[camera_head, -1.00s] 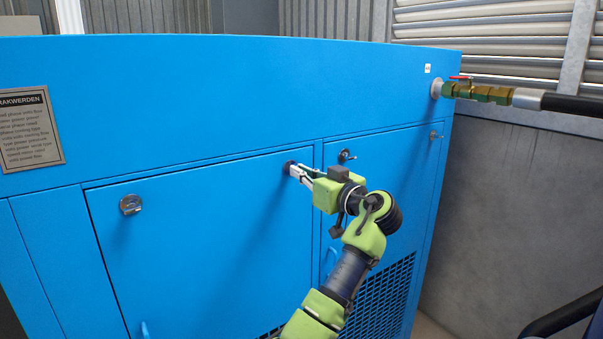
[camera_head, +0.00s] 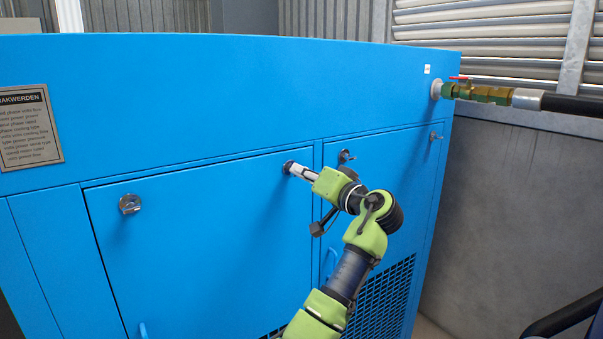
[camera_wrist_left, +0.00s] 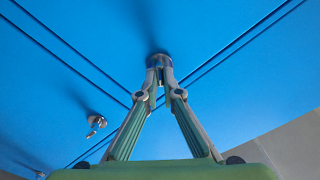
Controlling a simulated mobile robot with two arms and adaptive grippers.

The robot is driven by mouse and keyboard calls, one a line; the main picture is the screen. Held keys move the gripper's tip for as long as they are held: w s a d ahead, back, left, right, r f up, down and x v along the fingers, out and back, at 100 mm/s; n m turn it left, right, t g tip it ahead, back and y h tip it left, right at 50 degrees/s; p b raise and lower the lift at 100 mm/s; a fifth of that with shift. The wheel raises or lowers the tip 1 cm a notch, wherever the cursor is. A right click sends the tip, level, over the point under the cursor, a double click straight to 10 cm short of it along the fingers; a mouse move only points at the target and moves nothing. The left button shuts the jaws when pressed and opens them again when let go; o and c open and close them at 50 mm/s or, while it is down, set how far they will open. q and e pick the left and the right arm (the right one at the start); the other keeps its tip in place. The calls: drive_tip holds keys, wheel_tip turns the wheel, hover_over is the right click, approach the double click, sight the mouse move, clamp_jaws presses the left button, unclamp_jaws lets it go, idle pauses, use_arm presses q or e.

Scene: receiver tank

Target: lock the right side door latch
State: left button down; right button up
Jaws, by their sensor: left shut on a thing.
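The wide blue door (camera_head: 200,240) is closed, with a round latch (camera_head: 288,166) at its upper right corner. My left gripper (camera_head: 293,169) is shut on this latch. In the left wrist view, both fingertips (camera_wrist_left: 159,72) come together on the latch's dark round base (camera_wrist_left: 158,59); the fingers hide its knob, so its turn cannot be told. A second latch (camera_head: 130,204) sits at the wide door's upper left. The narrower right door (camera_head: 385,190) is also closed, with latches at its upper left (camera_head: 346,156) and upper right (camera_head: 435,136). My right gripper is not in view.
A brass valve (camera_head: 480,92) with a red lever and black hose sticks out at the cabinet's upper right. A metal plate with text (camera_head: 28,127) is at the left. Door handles (camera_head: 144,330) stick out low. A grey wall (camera_head: 510,200) stands at the right.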

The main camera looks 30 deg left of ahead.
use_arm(q)
drive_tip(key=shift+w+m+p, duration=0.1)
drive_tip(key=shift+m+p, duration=2.35)
drive_tip(key=shift+m, duration=2.65)
drive_tip(key=c, duration=2.2)
unclamp_jaws()
drive_tip(key=shift+f, duration=0.1)
drive_tip(key=shift+d, duration=0.1)
drive_tip(key=v, duration=1.2)
drive_tip(key=shift+f, duration=0.1)
